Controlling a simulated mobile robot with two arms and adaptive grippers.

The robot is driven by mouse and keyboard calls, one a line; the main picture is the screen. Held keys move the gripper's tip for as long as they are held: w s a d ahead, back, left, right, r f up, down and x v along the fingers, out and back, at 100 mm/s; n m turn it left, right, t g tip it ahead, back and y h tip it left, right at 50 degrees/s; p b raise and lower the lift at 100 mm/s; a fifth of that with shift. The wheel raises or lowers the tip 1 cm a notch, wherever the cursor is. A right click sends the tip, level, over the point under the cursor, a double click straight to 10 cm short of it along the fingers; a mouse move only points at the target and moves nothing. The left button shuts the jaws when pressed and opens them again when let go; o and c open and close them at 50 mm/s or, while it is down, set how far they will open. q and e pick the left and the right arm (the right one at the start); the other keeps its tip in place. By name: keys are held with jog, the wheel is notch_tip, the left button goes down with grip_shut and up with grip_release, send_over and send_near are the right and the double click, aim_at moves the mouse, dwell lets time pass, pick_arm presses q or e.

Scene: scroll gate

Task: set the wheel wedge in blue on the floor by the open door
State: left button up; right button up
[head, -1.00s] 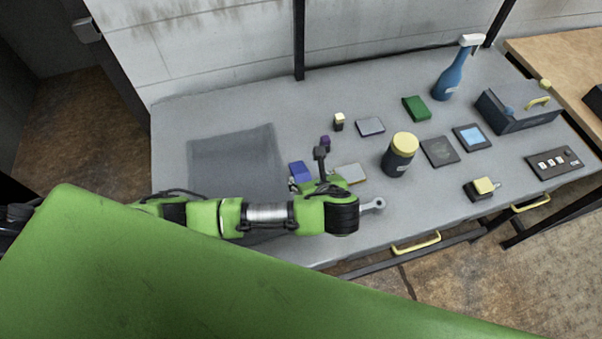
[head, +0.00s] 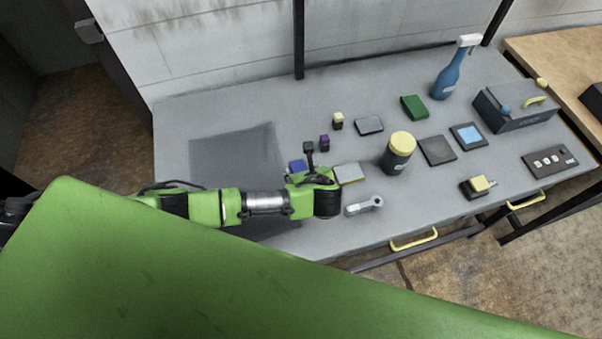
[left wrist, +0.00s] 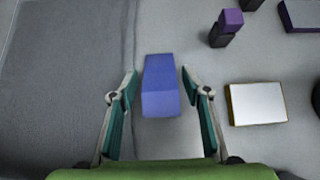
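The blue wheel wedge (head: 297,166) lies on the grey workbench (head: 400,80), partly hidden behind my left arm in the head view. In the left wrist view the wedge (left wrist: 160,86) shows whole, its near end between the two fingertips. My left gripper (left wrist: 158,84) is open and empty, with a finger apart from the wedge on each side. In the head view the gripper (head: 294,179) is mostly hidden by its own wrist. Brown floor (head: 75,130) shows at the left beside a dark door edge (head: 115,65) with a grey handle. My right gripper is not in view.
A dark grey mat (head: 232,160) lies left of the wedge. A purple-topped block (head: 324,143), a pale-topped slab (head: 349,173), a wrench-like tool (head: 364,205) and a yellow-lidded jar (head: 398,153) stand to the right. Several other items crowd the bench's right half.

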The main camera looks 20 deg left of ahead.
pick_arm(q)
jog(key=c, duration=1)
jog(key=shift+o, duration=0.2)
jog(key=shift+r+b, duration=0.3)
jog(key=shift+r, duration=0.1)
notch_tip(320, 180, up, 2)
jog(key=shift+r+b, duration=0.1)
jog(key=shift+b, duration=0.5)
jog(key=s+f+p+v, duration=0.1)
jog(key=v, duration=0.7)
jog(key=s+a+f+v, duration=0.1)
jog(key=s+v, duration=0.1)
jog(key=v, duration=0.6)
jog(key=shift+s+r+p, duration=0.3)
jog(key=shift+s+p, duration=0.05)
jog(key=shift+p, duration=0.05)
jog(key=shift+w+a, duration=0.1)
